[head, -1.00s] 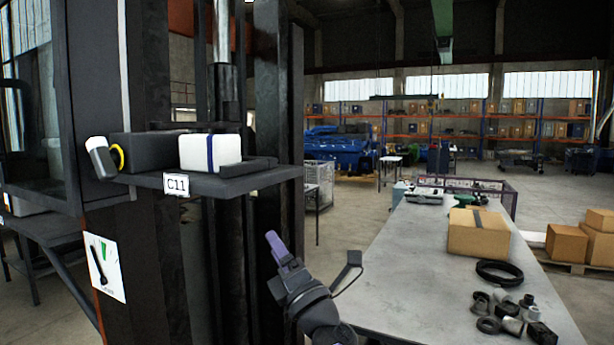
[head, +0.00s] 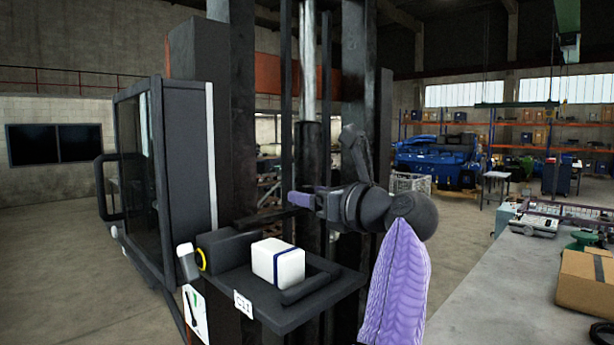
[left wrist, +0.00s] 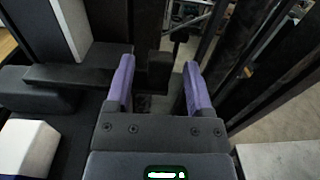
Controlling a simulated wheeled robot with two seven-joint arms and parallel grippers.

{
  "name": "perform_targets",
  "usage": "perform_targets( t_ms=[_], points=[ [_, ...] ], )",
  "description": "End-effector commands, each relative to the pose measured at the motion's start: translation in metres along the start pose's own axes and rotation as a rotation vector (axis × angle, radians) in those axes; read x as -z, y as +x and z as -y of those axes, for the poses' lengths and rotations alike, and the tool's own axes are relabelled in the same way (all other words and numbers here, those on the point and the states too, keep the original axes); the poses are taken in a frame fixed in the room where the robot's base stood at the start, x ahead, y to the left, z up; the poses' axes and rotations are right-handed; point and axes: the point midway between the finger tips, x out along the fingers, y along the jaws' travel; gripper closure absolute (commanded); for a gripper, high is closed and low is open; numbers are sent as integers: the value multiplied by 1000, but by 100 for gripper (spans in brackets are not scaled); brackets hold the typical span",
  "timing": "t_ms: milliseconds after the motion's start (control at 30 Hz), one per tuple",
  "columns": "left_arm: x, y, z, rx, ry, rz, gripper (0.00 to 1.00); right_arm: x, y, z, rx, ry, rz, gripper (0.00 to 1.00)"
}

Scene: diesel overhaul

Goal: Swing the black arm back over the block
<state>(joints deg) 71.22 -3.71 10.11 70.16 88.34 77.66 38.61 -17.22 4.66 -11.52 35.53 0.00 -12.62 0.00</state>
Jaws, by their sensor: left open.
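My left gripper (head: 300,199) is at the shelf's back right in the head view, its purple fingers pointing left. In the left wrist view the gripper (left wrist: 158,78) is open, with a dark knob or block end (left wrist: 155,72) between or beyond the fingers. A slim black arm (head: 266,217) lies behind the white block and runs toward the fingertips. It also shows in the left wrist view (left wrist: 80,75). I cannot tell whether the fingers touch it. A white block (head: 277,262) with a blue band sits on the shelf; it shows at lower left in the wrist view (left wrist: 26,146).
The dark shelf (head: 262,312) is labelled C11 and has a black raised bar (head: 310,288) at its right. A dark box with a yellow ring (head: 226,248) stands left of the block. Black columns (head: 355,90) rise behind. A grey bench (head: 490,300) is at right.

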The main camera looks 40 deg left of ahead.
Motion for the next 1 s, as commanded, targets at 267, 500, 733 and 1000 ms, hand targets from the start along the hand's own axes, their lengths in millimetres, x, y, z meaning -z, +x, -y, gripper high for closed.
perform_targets(
  t_ms=[267,500,733,1000],
  points=[
    [1,18,0,1,1,0,32,1,-10,0,0,1,0,0],
    [1,18,0,1,2,1,56,1,-10,0,-1,2,-1,0],
    [1,18,0,0,2,1,100,1,-10,0,0,2,-1,0],
    [0,18,0,1,2,2,100,2,-10,0,0,2,-1,0]
  ],
)
